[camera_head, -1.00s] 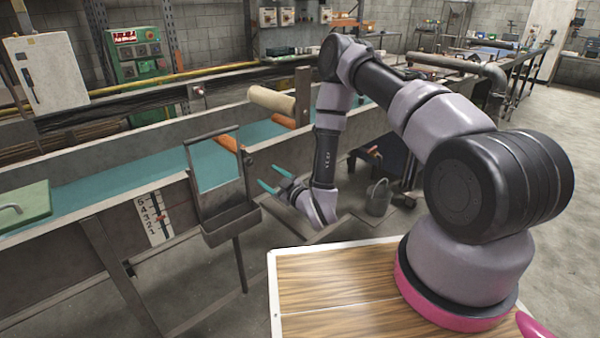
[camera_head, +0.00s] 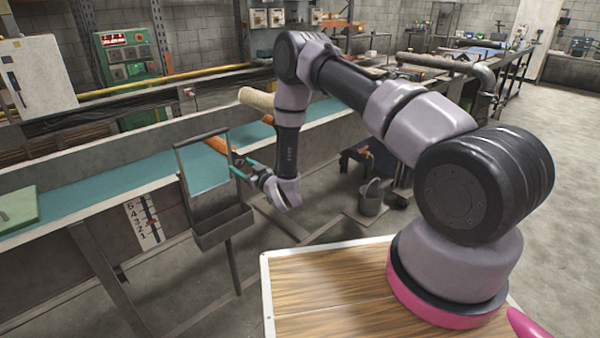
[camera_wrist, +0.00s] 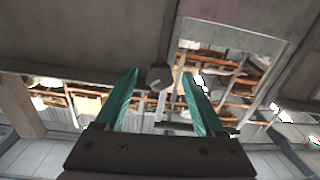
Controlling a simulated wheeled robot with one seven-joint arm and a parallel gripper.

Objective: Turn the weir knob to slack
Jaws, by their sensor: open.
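In the wrist view a dark, faceted knob (camera_wrist: 159,77) with a pale mark on its face sits between and just beyond my two teal fingertips. I take it for the weir knob; which setting it points to is too small to tell. My gripper (camera_wrist: 160,82) is open, with one finger on each side of the knob and no clear contact. In the head view my gripper (camera_head: 243,168) is at the right edge of the dark upright frame (camera_head: 181,178) on the flume's near side. There the knob is too small and too covered to make out.
A dark trough (camera_head: 222,230) hangs below the frame. A numbered scale (camera_head: 146,222) is on the flume wall to the left. A green slab (camera_head: 20,215) lies at the far left. A grey bucket (camera_head: 371,198) stands on the floor behind my arm.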

